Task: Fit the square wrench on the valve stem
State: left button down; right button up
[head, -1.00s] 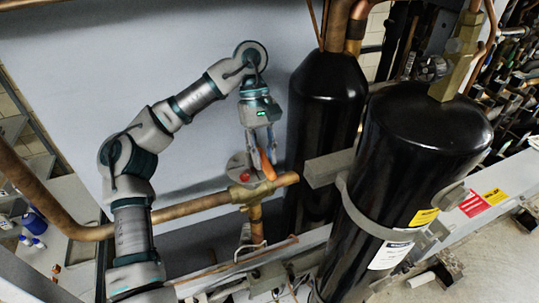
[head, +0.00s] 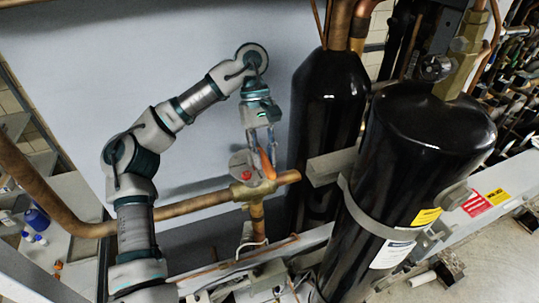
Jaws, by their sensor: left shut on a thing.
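My left gripper (head: 263,142) points down from the end of my left arm, near the middle of the head view. It is shut on an orange-handled tool, the wrench (head: 266,162), which hangs just above the brass valve (head: 256,188) on the copper pipe. The lower end of the wrench reaches close to the valve. I cannot tell whether it touches or sits around the stem. A red round part (head: 247,174) sits beside the wrench, just left of it. The valve stem itself is not clearly visible. My right gripper is not in view.
A tall black cylinder (head: 328,120) stands close to the right of my gripper, and a larger black tank (head: 415,160) with a metal bracket (head: 330,167) is beyond it. A copper pipe (head: 190,206) runs leftward from the valve. A plain grey panel (head: 130,50) stands behind.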

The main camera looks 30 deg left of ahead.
pick_arm(q)
jog(key=shift+a+f, duration=0.2)
jog(key=shift+a, duration=0.45)
jog(key=shift+d+f, duration=0.1)
jog(key=shift+d, duration=0.4)
jog(key=shift+a+f, duration=0.25)
jog(key=shift+a, duration=0.05)
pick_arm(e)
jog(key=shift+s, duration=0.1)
pick_arm(q)
jog(key=shift+s+a, duration=0.1)
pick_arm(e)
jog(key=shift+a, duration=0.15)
pick_arm(q)
jog(key=shift+f, duration=0.1)
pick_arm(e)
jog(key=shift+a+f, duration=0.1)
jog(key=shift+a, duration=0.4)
